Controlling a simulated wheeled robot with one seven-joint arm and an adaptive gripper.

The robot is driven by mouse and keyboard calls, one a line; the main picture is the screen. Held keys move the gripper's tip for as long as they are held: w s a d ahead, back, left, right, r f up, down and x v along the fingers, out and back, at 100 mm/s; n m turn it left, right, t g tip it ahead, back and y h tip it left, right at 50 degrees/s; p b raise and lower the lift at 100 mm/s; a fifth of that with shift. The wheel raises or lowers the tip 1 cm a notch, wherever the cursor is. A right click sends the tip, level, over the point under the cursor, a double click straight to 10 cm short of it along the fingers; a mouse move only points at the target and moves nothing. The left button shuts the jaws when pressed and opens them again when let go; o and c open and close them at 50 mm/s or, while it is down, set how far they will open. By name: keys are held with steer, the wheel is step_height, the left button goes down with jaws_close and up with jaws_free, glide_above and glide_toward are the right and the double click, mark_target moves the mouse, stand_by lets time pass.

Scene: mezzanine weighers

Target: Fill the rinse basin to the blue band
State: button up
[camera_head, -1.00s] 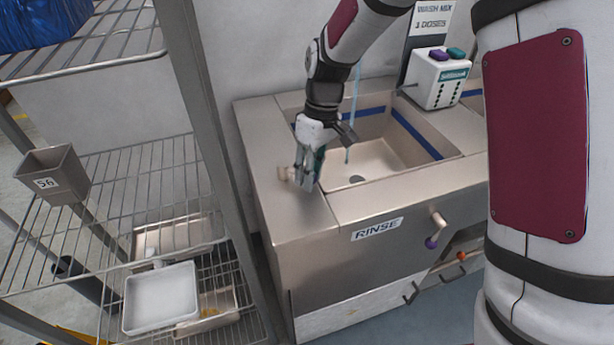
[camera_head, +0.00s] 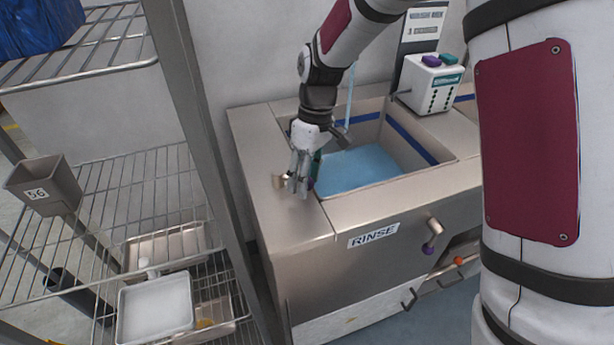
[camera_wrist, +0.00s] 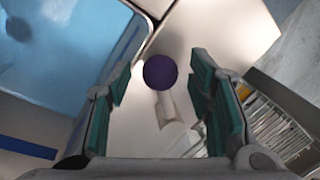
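The rinse basin (camera_head: 400,172) holds blue water (camera_head: 358,168). Its surface lies below the blue band (camera_head: 412,139), with bare wall showing between them. A thin stream (camera_head: 349,98) falls into the basin at the back. The water also shows in the wrist view (camera_wrist: 65,60). A pale lever (camera_wrist: 168,108) with a purple ball knob (camera_wrist: 160,72) stands on the counter left of the basin; its base (camera_head: 279,182) shows in the head view. My gripper (camera_head: 299,188) is over the lever. In the wrist view its green-padded fingers are apart, with gaps beside the knob.
A second purple-knobbed handle (camera_head: 433,235) is on the front panel beside the RINSE label (camera_head: 373,235). A white dispenser (camera_head: 430,82) stands behind. A wire rack (camera_head: 120,190) with a grey bin (camera_head: 45,185) and trays stands close on the left.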

step_height(320, 180, up, 12)
steer(key=w+d, duration=0.1)
steer(key=shift+w+d, duration=0.2)
steer(key=shift+w, duration=0.2)
steer(key=shift+f, duration=0.15)
stand_by(6.8)
